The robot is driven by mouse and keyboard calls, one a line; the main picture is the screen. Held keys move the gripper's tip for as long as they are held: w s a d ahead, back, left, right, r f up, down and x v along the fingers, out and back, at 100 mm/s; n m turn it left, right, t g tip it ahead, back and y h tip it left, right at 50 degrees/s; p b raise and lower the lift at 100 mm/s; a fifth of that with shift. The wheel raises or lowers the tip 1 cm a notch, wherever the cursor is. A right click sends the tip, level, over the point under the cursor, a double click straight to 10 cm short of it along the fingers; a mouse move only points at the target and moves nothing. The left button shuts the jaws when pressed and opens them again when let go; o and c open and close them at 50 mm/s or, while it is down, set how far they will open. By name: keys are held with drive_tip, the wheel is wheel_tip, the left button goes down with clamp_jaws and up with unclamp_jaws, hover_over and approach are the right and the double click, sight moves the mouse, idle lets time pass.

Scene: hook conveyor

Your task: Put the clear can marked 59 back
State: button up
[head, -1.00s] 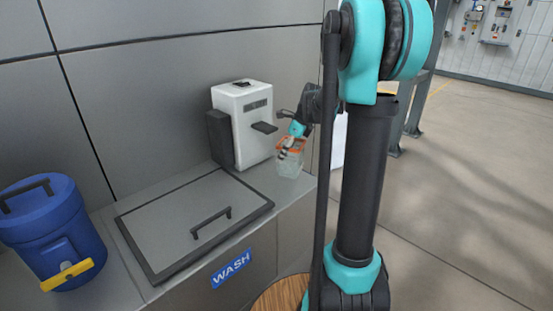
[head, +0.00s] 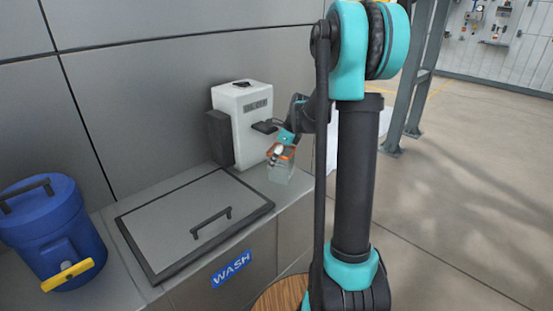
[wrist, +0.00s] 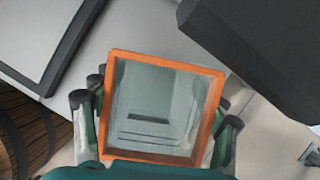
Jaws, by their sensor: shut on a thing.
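The clear can (head: 281,172) is a see-through square container with an orange rim, beside the white machine at the right end of the counter. In the wrist view the clear can (wrist: 158,107) is seen from above, with its orange rim and a dark slot-like mark showing through it. My gripper (head: 279,157) is shut on it, and in the wrist view my gripper's fingers (wrist: 155,125) sit on both sides of it. The can looks upright and near the counter top; I cannot tell whether it touches. The number 59 is not readable.
The white machine (head: 243,125) with a dark projecting part stands just left of the can. A lidded hatch (head: 185,225) with a handle lies in the counter, above a blue WASH sign (head: 230,269). A blue drum (head: 50,230) with a yellow tap stands at far left.

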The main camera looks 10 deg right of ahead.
drive_tip(key=o, duration=1.8)
drive_tip(key=v, duration=1.1)
drive_tip(key=s+f+n+h, duration=0.1)
drive_tip(key=s+f+n, duration=0.4)
drive_tip(key=s+n, duration=0.3)
drive_tip(key=s+f+n+t+h, duration=0.1)
drive_tip(key=s+f+n, duration=0.4)
drive_tip(key=s+n, duration=0.3)
drive_tip(key=s+d+f+n+h, duration=0.1)
drive_tip(key=s+f+n, duration=0.5)
drive_tip(key=s, duration=0.6)
drive_tip(key=shift+n+t+h, duration=0.4)
drive_tip(key=shift+n, duration=0.8)
drive_tip(key=shift+f, duration=0.1)
